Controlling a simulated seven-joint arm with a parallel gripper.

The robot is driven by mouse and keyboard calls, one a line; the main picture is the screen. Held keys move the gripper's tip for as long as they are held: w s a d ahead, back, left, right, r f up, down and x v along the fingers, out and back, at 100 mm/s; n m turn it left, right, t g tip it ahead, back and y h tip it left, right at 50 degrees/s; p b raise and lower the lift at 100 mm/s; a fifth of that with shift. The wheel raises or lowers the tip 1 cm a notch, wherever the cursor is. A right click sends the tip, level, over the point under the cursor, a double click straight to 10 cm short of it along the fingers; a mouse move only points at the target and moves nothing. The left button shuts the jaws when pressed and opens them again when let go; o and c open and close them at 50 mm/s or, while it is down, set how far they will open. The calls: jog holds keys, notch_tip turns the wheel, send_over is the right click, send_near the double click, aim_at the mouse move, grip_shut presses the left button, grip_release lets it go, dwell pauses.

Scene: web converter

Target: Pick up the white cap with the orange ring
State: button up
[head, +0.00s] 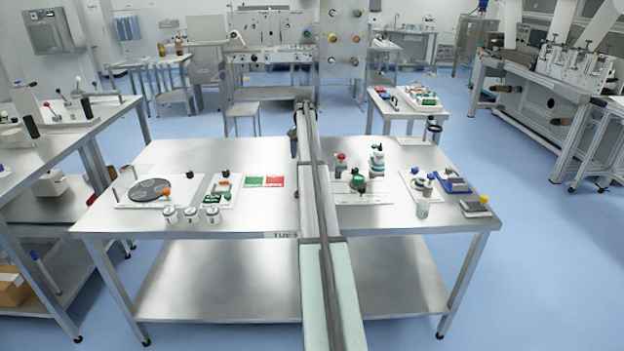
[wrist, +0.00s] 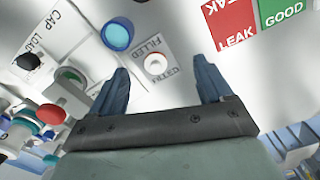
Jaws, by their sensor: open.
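My gripper (wrist: 161,67) is open and empty. In the picture its two blue fingers stand on either side of this piece, with clear space on both sides. I cannot tell how high the fingertips are above it. In the head view my arm runs up the middle of the table, and I cannot make out the cap there.
In the wrist view a blue round cap (wrist: 117,34) lies up and left of the white piece. A red LEAK card (wrist: 233,28) and a green GOOD card (wrist: 282,22) lie to the right. A red knob (wrist: 52,114) and other parts crowd the left. Bare steel table (head: 240,215) shows in the head view.

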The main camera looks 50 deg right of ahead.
jog(key=d+r+m, duration=0.1)
jog(key=d+r, duration=0.1)
jog(key=d, duration=0.4)
jog(key=f, duration=0.8)
jog(key=shift+a+f, duration=0.15)
jog(key=shift+a, duration=0.1)
jog(key=shift+w+a+f, duration=0.1)
jog(key=shift+a+f, duration=0.05)
jog(key=shift+f, duration=1.2)
jog(key=shift+w+a+f, duration=0.1)
jog(key=shift+f, duration=1.2)
jog(key=shift+c, duration=0.3)
jog(key=c, duration=1)
